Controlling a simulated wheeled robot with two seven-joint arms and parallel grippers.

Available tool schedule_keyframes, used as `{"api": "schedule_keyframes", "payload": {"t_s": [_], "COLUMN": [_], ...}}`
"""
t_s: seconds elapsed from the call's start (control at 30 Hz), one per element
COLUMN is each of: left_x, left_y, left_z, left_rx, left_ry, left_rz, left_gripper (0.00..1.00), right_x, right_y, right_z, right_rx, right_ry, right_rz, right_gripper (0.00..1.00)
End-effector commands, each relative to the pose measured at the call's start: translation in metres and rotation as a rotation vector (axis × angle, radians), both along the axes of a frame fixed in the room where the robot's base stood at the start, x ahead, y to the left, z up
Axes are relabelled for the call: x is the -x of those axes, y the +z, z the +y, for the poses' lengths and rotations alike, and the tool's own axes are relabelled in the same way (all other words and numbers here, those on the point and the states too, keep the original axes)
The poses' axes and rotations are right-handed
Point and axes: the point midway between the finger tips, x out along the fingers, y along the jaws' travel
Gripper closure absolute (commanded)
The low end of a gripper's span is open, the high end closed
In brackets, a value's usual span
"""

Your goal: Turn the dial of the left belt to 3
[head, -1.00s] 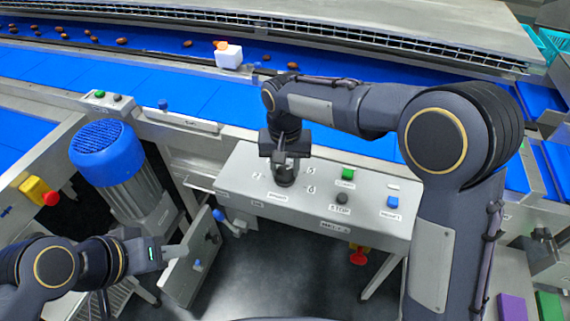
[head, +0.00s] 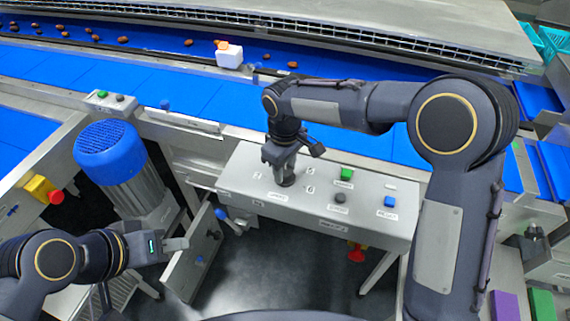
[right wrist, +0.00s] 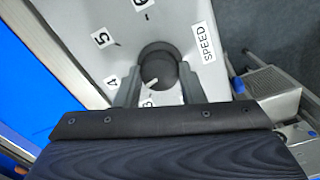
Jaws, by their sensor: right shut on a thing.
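The dial is a dark round knob on the grey control panel (head: 240,190), above the SPEED label. In the right wrist view the dial (right wrist: 160,68) shows a white pointer line towards its lower left. The numerals 5 and 6 show at the upper left. Another numeral below the dial is partly hidden by my gripper. My right gripper (right wrist: 160,88) is shut on the dial, one finger on each side. In the head view it (head: 284,178) covers most of the dial. My left gripper (head: 176,245) is by the open cabinet door; its finger gap is unclear.
A green button (head: 346,173), dark STOP button (head: 340,198) and blue button (head: 390,201) stand right of the dial. A blue motor (head: 105,150) is at left. Blue belts with dates run behind. A red emergency knob (head: 356,253) is under the panel.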

Motion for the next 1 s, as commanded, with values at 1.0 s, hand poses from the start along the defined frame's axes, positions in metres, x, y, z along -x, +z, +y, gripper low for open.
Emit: {"api": "schedule_keyframes", "payload": {"t_s": [1.0], "left_x": [0.000], "left_y": [0.016], "left_z": [0.000], "left_rx": [0.000], "left_ry": [0.000], "left_rz": [0.000], "left_gripper": [0.64], "right_x": [-0.001], "right_y": [0.001], "right_z": [0.001], "right_rx": [-0.002], "right_ry": [0.621], "right_rz": [-0.004], "right_gripper": [0.87]}}
